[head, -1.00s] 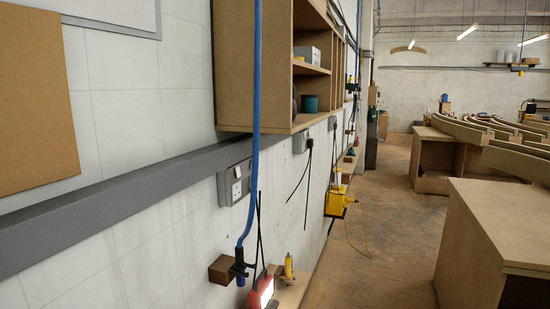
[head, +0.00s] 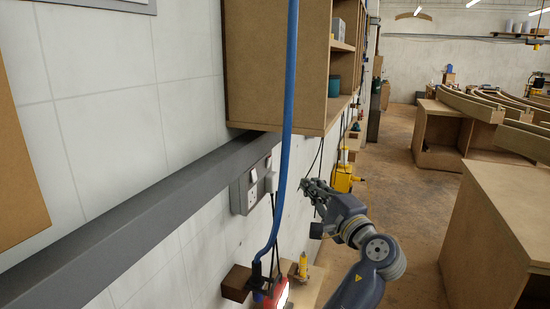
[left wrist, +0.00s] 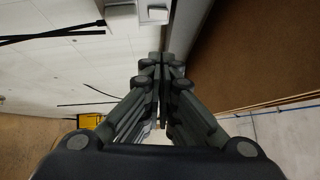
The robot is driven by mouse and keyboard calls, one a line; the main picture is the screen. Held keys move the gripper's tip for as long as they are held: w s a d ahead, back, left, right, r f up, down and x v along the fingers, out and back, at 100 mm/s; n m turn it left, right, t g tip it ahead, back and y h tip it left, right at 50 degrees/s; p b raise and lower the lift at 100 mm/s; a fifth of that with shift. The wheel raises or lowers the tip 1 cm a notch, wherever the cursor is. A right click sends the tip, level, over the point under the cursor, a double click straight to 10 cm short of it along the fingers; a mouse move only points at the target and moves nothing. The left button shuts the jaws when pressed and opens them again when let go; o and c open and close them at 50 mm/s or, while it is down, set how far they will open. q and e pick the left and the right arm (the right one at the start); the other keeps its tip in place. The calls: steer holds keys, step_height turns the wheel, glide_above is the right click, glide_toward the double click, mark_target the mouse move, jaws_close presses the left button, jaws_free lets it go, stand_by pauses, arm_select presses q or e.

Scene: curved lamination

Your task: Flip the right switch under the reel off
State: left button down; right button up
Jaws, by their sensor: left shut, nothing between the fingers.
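A grey box with white socket and switch faces (head: 250,192) is on the wall below the grey rail in the head view. A white plug or block (head: 271,182) sits at its right side. The separate switches are too small to tell on or off. A yellow unit (head: 343,180), perhaps the reel, is farther along the wall. My left gripper (head: 308,188) is shut and empty, right of the box and apart from it in the picture. In the left wrist view its closed fingers (left wrist: 160,65) point toward the wall edge, below white blocks (left wrist: 137,14). My right gripper is out of view.
A blue hose (head: 287,120) hangs in front of the wall, left of my gripper. A wooden cabinet (head: 275,70) juts out above. A wooden block (head: 237,283) and a red lit object (head: 277,294) are below. Workbenches (head: 515,215) stand right; floor between is clear.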

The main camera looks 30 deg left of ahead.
arm_select(q)
steer(key=v, duration=0.2)
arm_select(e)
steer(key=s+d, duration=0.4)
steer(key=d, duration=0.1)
arm_select(q)
steer(key=p, duration=0.7)
glide_toward(269, 162)
steer(key=shift+w+a+r, duration=0.75)
steer(key=shift+w+a, duration=1.45)
steer(key=shift+w, duration=0.8)
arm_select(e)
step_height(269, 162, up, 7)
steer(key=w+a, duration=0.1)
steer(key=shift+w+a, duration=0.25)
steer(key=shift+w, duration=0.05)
arm_select(q)
steer(key=shift+w+f, duration=0.1)
steer(key=shift+w, duration=0.05)
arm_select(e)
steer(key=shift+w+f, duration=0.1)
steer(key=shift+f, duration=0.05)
